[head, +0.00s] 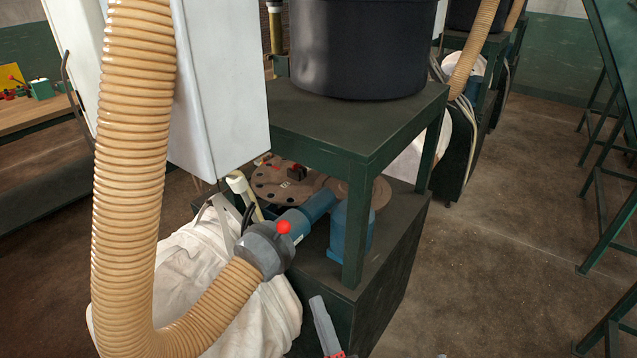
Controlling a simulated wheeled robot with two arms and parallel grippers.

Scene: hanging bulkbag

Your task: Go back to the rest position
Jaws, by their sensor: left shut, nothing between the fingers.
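My left gripper (321,315) shows at the bottom edge, a grey piece with red at its base. It is shut and empty, in front of the dark green stand and apart from the white bag. The white bulk bag (265,320) hangs below the blue and grey duct fitting (265,248), with the hose in front of part of it. The fitting has a red knob (283,227) on top. My right gripper is not in view.
A thick tan ribbed hose (130,180) loops down at the left. A green metal stand (385,140) carries a black drum (357,45). A white cabinet (220,90) stands behind the hose. Brown floor (490,270) is open at the right, beside green frames (600,200).

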